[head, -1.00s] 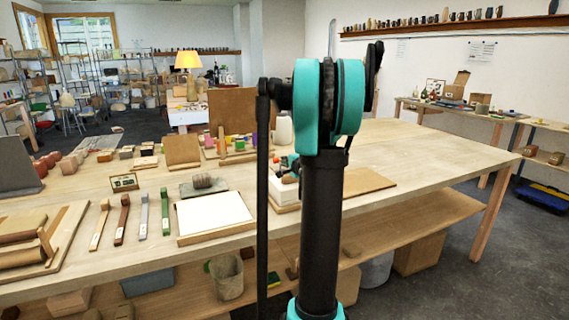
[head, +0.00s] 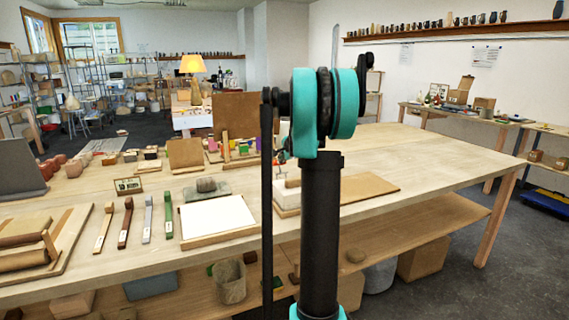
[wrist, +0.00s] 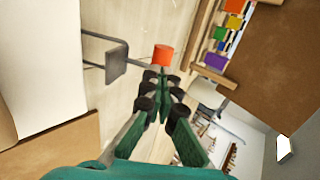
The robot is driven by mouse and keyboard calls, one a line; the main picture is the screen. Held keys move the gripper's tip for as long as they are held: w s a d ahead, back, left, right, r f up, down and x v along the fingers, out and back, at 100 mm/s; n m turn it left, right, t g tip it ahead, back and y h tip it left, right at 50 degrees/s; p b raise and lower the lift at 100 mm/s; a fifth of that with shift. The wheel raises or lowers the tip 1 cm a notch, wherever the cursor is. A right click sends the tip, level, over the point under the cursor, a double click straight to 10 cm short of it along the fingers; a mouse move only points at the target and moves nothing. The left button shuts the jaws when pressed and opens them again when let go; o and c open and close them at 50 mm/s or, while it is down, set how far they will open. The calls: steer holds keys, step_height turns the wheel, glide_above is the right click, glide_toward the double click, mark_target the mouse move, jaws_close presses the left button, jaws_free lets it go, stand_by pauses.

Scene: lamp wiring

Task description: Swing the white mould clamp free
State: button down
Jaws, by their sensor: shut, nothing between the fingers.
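The white mould (head: 286,192) stands on a wooden base on the workbench, partly hidden behind my arm in the head view. In the wrist view a large white surface (wrist: 35,70), apparently the mould, fills the left side above a brown wooden edge. A grey bracket with thin rods (wrist: 103,56) shows beside it; it looks like the clamp. An orange cylinder (wrist: 163,55) is at the rods' right end, like a handle grip. My gripper (wrist: 163,80) is shut and empty, its black-padded fingertips just below the orange cylinder. I cannot tell whether they touch it.
A board with coloured blocks (wrist: 222,40) and a brown upright panel (wrist: 275,60) stand at the right in the wrist view. On the bench (head: 420,165) are a white slab (head: 215,214) and several handled tools. The bench's right part is clear.

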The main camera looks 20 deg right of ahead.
steer(key=w+g, duration=0.1)
steer(key=w, duration=0.1)
steer(key=w+f+g, duration=0.1)
steer(key=g, duration=0.1)
steer(key=shift+w+f, duration=0.1)
steer(key=shift+w, duration=0.25)
steer(key=shift+w+a+f, duration=0.1)
steer(key=shift+w+f, duration=0.45)
steer(key=shift+w, duration=0.25)
steer(key=shift+r, duration=0.1)
steer(key=w+v, duration=0.1)
steer(key=v, duration=1.2)
steer(key=shift+r, duration=0.75)
steer(key=shift+s+a, duration=0.1)
steer(key=s+a+f+n+g, duration=0.1)
steer(key=s+a+f+n, duration=0.4)
steer(key=s+a+f, duration=0.4)
steer(key=s+a+f+n+g, duration=0.1)
steer(key=s+a+f+n, duration=0.45)
steer(key=s, duration=0.55)
steer(key=s+a+f+n, duration=0.3)
steer(key=s+f, duration=0.5)
steer(key=s, duration=0.4)
steer(key=s+a+f+n, duration=0.3)
steer(key=s+f, duration=0.5)
steer(key=s, duration=0.3)
steer(key=shift+s+a+f+n+g, duration=0.15)
steer(key=shift+s+a+n+g, duration=0.25)
steer(key=shift+n, duration=0.15)
